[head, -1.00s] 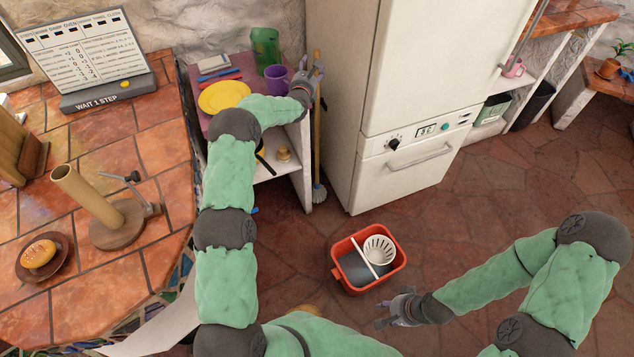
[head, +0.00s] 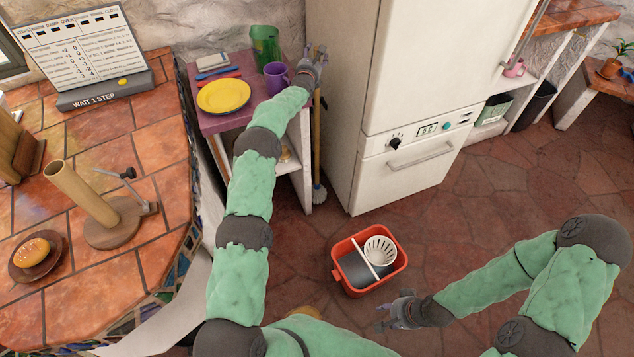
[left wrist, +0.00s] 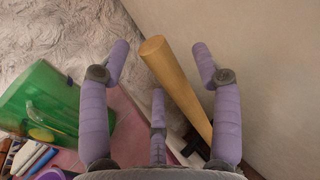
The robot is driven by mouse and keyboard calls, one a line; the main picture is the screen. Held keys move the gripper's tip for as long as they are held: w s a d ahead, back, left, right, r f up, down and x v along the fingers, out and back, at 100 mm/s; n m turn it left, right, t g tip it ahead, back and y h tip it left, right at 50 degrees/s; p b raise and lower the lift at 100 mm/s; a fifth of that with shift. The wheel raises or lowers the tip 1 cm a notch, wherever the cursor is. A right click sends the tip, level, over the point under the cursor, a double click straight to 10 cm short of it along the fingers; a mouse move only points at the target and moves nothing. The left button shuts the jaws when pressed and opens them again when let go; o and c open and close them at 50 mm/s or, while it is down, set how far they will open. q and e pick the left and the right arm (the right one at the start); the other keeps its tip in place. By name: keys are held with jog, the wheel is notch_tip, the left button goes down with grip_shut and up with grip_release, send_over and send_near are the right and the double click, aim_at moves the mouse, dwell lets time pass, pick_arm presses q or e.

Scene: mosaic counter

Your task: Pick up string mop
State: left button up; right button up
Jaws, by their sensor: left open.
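The string mop (head: 317,140) stands upright in the gap between the small shelf unit and the white fridge. Its pale head (head: 319,194) is near the floor. My left gripper (head: 317,58) is at the upper end of the handle. In the left wrist view, the wooden handle (left wrist: 178,85) runs between the spread purple fingers of that gripper (left wrist: 160,70), which is open and not closed on it. The lower handle is partly hidden there. My right gripper (head: 385,316) is low over the floor, empty, with its fingers apart.
The fridge (head: 385,90) stands close on the right of the handle. On the left, the shelf top holds a green container (head: 265,45), a purple mug (head: 276,77) and a yellow plate (head: 223,96). A red mop bucket (head: 342,275) sits on open floor.

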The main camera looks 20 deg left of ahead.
pick_arm(q)
grip_shut()
jog(key=shift+w+a+r, duration=0.1)
jog(key=shift+r, duration=0.2)
